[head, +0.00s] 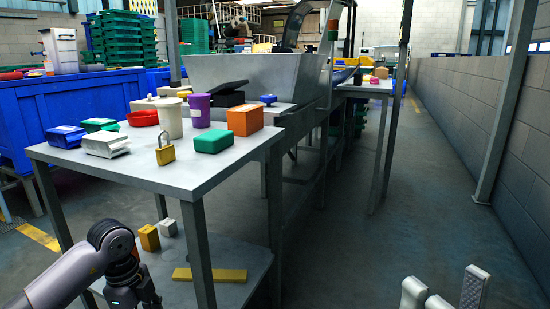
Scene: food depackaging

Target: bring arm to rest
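My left arm comes in from the lower left, and its dark gripper (137,293) hangs low in front of the grey table (170,178). Its fingertips are cut off or unclear at the bottom edge, so I cannot tell whether it is open. My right gripper (445,287) shows at the bottom right, with pale fingers spread apart over the floor and nothing seen between them. It is clear of the table.
The tabletop holds a white cup (170,118), a purple cup (200,110), an orange box (245,120), a green box (213,141), a padlock (166,151) and other items. A lower shelf (235,257) holds small blocks. The aisle floor (420,215) at right is free.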

